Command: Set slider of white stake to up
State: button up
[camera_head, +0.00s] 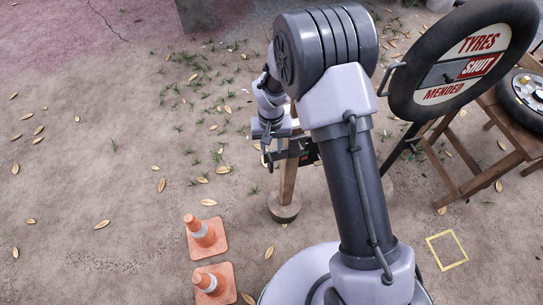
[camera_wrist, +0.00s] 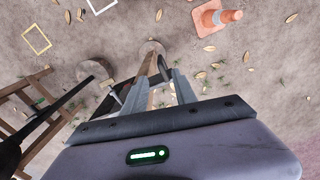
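A pale wooden stake (camera_head: 287,187) stands upright on a round base in the head view, its upper part behind my arm and gripper. In the wrist view the stake (camera_wrist: 147,72) runs between my fingers down to its round base (camera_wrist: 152,47). A dark fitting (camera_head: 309,154) shows beside the stake's upper part; I cannot tell whether it is the slider or how it is set. My gripper (camera_head: 268,147) is at the stake's upper part. In the wrist view my gripper (camera_wrist: 156,84) has its fingers apart, one on each side of the stake; contact cannot be told.
Two orange cones (camera_head: 206,234) (camera_head: 212,283) stand at the front. A round tyre sign (camera_head: 461,72) on a dark pole and a wooden trestle (camera_head: 470,165) are at the right. A yellow square outline (camera_head: 447,250) lies on the ground. Open ground lies left.

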notch_tip(320, 180, up, 4)
jog(key=shift+r, duration=0.1)
dwell(0.4)
jog(key=s+d+r+m+t+y+b, duration=0.1)
jog(key=s+d+r+b, duration=0.2)
jog(key=r, duration=0.4)
jog(key=s+d+r+m+t+b, duration=0.2)
jog(key=s+d+r+b, duration=0.1)
jog(key=r, duration=0.4)
jog(key=s+d+r+m+t+b, duration=0.1)
jog(key=s+d+r+b, duration=0.1)
jog(key=s, duration=0.6)
jog(key=s+d+r+m+t+y+b, duration=0.1)
jog(key=s+d+r+b, duration=0.1)
jog(key=s, duration=0.7)
jog(key=shift+d+t, duration=0.15)
jog(key=shift+t, duration=0.25)
